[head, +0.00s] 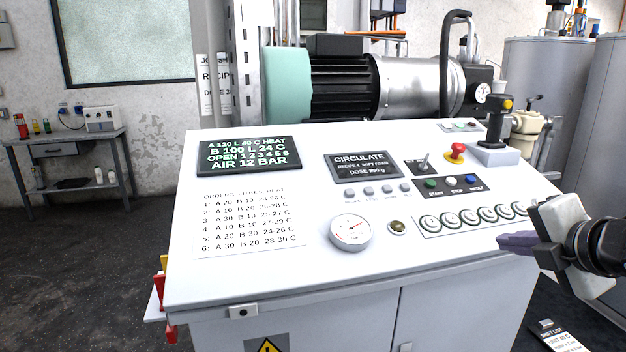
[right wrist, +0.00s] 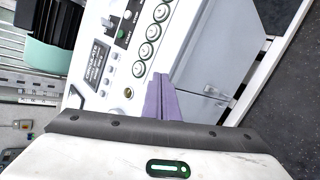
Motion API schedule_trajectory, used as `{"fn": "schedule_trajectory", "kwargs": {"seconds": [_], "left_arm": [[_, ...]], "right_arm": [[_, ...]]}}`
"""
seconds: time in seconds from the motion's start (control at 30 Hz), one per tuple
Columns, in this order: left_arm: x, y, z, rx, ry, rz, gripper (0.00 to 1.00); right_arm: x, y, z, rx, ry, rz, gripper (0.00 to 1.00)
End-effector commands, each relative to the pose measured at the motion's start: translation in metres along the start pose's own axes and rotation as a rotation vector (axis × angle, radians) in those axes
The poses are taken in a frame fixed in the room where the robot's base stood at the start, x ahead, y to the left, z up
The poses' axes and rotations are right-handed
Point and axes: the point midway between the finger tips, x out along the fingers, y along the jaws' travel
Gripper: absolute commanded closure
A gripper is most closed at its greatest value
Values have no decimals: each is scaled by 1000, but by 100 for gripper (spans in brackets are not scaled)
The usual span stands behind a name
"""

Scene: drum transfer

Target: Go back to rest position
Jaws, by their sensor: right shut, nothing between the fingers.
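My right gripper (head: 518,242) is at the right edge of the console, by its front right corner. Its purple fingers are shut with nothing between them; they also show in the right wrist view (right wrist: 161,97). The white control console (head: 320,275) fills the middle of the head view. It carries a screen reading "AIR 12 BAR" (head: 248,155), a "CIRCULATE" display (head: 362,166), a dial gauge (head: 350,231) and a row of round valve buttons (head: 470,218). The fingers appear just right of and below that row; contact cannot be told. My left gripper is not in view.
Grey tanks (head: 545,70) stand at the right. A side table (head: 70,145) is far left, with open dark floor (head: 80,270) before it.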

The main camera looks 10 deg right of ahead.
Motion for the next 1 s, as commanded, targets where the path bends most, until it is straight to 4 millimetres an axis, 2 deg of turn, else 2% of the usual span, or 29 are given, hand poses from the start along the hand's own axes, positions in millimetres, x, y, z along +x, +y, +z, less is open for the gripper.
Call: {"fn": "schedule_trajectory", "kwargs": {"seconds": [0.1,0.27,0.37,0.53,0.67,0.7,0.8,0.9,1.0], "left_arm": [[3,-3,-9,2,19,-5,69],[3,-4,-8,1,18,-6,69],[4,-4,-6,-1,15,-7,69],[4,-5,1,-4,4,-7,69],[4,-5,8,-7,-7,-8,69],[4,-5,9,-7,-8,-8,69],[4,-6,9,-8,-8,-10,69],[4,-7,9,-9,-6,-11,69],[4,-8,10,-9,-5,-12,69]], "right_arm": [[22,-23,-23,106,58,-9,100],[52,-66,-61,292,138,-33,100],[72,-109,-98,468,195,-69,100],[90,-201,-177,834,259,-163,100],[82,-271,-240,1115,261,-251,100],[77,-292,-260,1202,253,-281,100],[58,-338,-307,1404,220,-348,100],[36,-372,-345,1570,176,-405,100],[18,-393,-372,1687,136,-442,100]]}}
